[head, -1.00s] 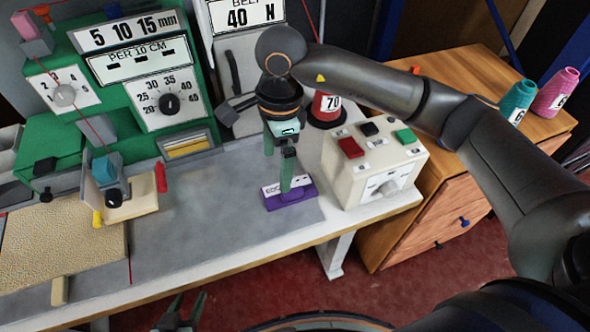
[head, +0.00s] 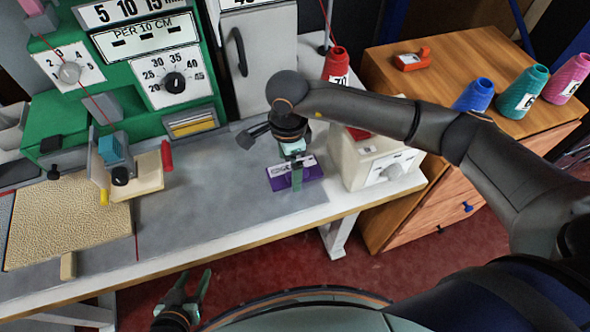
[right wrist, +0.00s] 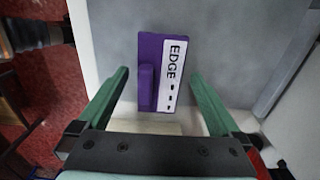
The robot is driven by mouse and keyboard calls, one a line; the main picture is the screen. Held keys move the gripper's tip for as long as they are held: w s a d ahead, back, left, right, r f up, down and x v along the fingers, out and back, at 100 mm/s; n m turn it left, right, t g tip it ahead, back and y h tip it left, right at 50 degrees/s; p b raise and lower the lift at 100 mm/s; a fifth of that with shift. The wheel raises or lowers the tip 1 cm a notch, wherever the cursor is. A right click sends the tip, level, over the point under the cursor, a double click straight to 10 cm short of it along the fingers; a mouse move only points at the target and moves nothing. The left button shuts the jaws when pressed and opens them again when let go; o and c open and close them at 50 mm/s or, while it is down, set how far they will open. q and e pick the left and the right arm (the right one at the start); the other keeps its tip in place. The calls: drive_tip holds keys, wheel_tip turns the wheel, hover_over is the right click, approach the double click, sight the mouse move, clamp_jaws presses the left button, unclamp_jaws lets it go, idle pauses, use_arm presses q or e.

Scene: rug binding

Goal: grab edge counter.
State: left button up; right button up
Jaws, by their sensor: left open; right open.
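The edge counter (head: 313,174) is a small purple block with a white label, lying on the grey top of the white table near its front right. In the right wrist view the label of the edge counter (right wrist: 147,88) reads "EDGE". My right gripper (right wrist: 160,73) is open, pointing down over the counter, with one green finger on each side of it and gaps between. In the head view my right gripper (head: 296,178) partly covers the counter. My left gripper (head: 194,275) is open and empty, low in front of the table.
A cream box (head: 376,165) with a dial stands just right of the counter. A green machine (head: 125,75) with dials is at the back left, with a tan rug piece (head: 70,225) in front. A wooden cabinet (head: 440,75) with thread cones stands right. Grey table left of the counter is clear.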

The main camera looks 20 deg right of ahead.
drive_tip(key=shift+f, duration=0.45)
drive_tip(key=c, duration=1.4)
